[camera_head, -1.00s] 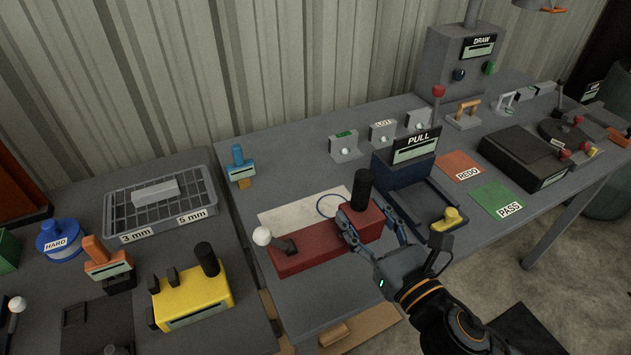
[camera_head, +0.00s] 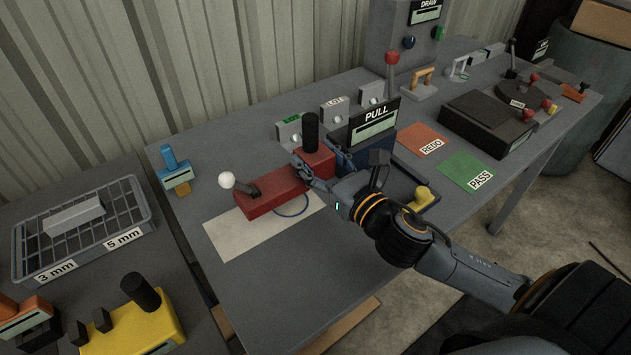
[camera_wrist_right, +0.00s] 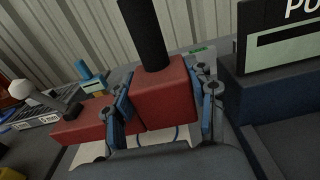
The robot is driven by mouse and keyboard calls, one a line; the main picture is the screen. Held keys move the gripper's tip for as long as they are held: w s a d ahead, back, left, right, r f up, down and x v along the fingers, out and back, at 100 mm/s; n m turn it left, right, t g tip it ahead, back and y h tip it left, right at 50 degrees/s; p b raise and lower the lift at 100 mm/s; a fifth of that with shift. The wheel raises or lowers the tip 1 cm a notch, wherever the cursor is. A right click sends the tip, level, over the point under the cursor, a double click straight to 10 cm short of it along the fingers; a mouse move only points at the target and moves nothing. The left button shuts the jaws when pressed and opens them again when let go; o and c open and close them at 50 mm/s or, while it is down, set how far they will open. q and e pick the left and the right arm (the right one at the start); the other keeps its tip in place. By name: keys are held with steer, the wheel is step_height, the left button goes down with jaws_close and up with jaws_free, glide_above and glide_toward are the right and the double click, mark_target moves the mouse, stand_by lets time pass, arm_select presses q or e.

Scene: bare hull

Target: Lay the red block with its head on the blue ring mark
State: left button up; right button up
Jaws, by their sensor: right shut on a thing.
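The red block (camera_head: 268,194) has a black post on its thicker right end and a small lever with a white ball at its left end. My right gripper (camera_head: 316,172) is shut on the thicker end; in the right wrist view, blue-lined fingers flank the red block (camera_wrist_right: 168,100). The blue ring mark (camera_head: 291,213) is on a pale sheet (camera_head: 237,236), its near arc showing in front of the block and the rest hidden. The block is over the sheet's back side; whether it touches the table is unclear. My left gripper is not in view.
The blue PULL stand (camera_head: 374,122) is close to the right of the block. Small grey labelled holders (camera_head: 335,112) stand behind it. The REDO (camera_head: 423,139) and PASS (camera_head: 466,171) patches lie farther right. The table in front of the sheet is clear.

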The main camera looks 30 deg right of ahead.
steer(key=w+f, duration=0.1)
steer(key=w+d+f, duration=0.1)
steer(key=f, duration=0.1)
steer(key=shift+w+d+f, duration=0.1)
steer(key=shift+w+f, duration=0.15)
steer(key=shift+w, duration=0.05)
steer(key=shift+w+f, duration=0.15)
steer(key=shift+f, duration=0.05)
step_height(320, 180, down, 3)
steer(key=shift+w+d+f+b, duration=0.1)
steer(key=shift+w+d+b, duration=0.05)
steer(key=shift+b, duration=0.25)
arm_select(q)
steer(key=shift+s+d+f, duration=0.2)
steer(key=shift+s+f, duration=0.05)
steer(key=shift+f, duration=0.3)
arm_select(e)
steer(key=shift+f, duration=0.15)
steer(key=shift+f, duration=0.3)
steer(key=o, duration=1.5)
steer(key=shift+f, duration=0.1)
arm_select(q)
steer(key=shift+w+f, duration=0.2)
arm_select(e)
steer(key=shift+o, duration=0.4)
